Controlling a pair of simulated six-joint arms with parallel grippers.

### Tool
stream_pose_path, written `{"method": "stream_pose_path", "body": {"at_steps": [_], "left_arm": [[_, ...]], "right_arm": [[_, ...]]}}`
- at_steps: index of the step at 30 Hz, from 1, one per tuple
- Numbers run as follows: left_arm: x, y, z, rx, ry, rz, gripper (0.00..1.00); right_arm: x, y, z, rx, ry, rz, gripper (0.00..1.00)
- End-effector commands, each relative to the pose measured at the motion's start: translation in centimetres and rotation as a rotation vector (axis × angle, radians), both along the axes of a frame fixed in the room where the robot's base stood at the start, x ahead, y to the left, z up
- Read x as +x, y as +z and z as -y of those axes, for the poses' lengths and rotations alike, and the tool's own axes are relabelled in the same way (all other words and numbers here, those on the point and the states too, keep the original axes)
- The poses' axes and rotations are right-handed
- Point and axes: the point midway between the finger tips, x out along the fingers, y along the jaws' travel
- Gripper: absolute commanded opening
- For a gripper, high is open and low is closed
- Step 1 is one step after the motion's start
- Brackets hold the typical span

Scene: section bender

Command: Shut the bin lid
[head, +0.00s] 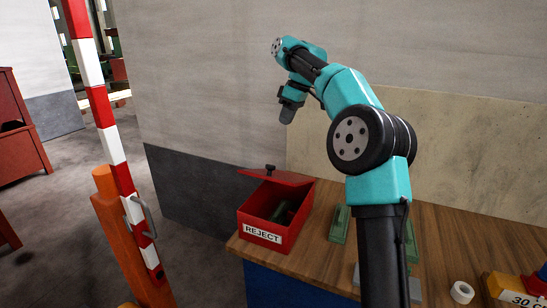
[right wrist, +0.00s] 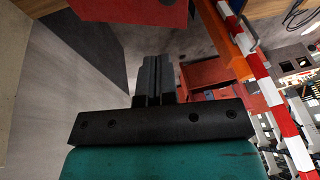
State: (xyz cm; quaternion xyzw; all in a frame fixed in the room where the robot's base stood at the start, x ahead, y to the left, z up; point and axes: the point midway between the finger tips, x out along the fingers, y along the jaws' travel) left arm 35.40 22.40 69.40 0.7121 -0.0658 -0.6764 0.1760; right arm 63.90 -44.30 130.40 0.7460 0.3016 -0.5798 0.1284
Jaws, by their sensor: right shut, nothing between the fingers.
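The red bin (head: 262,236), labelled REJECT, stands on the left end of the wooden bench. Its red lid (head: 290,177) is open, tilted up above the opening, with a small dark knob (head: 270,168) on it. Dark green pieces (head: 284,212) show inside the bin. My right gripper (head: 287,116) is shut and empty, pointing down above the lid and apart from it. In the right wrist view its fingers (right wrist: 153,75) are together, and a red panel, which looks like part of the lid (right wrist: 125,10), shows at the top. My left gripper is not in view.
Green blocks (head: 340,225) lie on the bench (head: 309,244) right of the bin. A white tape roll (head: 462,292) and a yellow box (head: 518,288) are at the right front. A red-and-white pole (head: 110,135) stands left of the bench. A wall rises behind the bin.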

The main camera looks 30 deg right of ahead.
Motion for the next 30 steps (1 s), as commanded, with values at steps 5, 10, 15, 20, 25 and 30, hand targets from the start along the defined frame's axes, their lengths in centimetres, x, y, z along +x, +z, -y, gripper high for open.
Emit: {"method": "stream_pose_path", "body": {"at_steps": [5, 10, 15, 20, 25, 30], "left_arm": [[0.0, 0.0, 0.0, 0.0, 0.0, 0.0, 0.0], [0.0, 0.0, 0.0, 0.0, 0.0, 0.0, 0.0], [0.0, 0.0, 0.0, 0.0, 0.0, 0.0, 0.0], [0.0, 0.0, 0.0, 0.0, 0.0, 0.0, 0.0], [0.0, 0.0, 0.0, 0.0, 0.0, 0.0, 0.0], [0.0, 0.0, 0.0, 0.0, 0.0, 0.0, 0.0]], "right_arm": [[0.2, -1.6, -0.5, 0.0, 0.001, -0.003, 0.0], [0.5, -3.9, -1.2, 0.0, 0.001, -0.003, 0.0], [0.9, -6.6, -2.1, 0.0, 0.001, -0.003, 0.0], [1.3, -9.2, -2.9, 0.0, 0.001, -0.003, 0.0], [0.7, -10.9, -3.7, 0.0, 0.0, -0.001, 0.0], [0.4, -12.1, -4.2, -0.001, 0.0, -0.001, 0.0]]}}
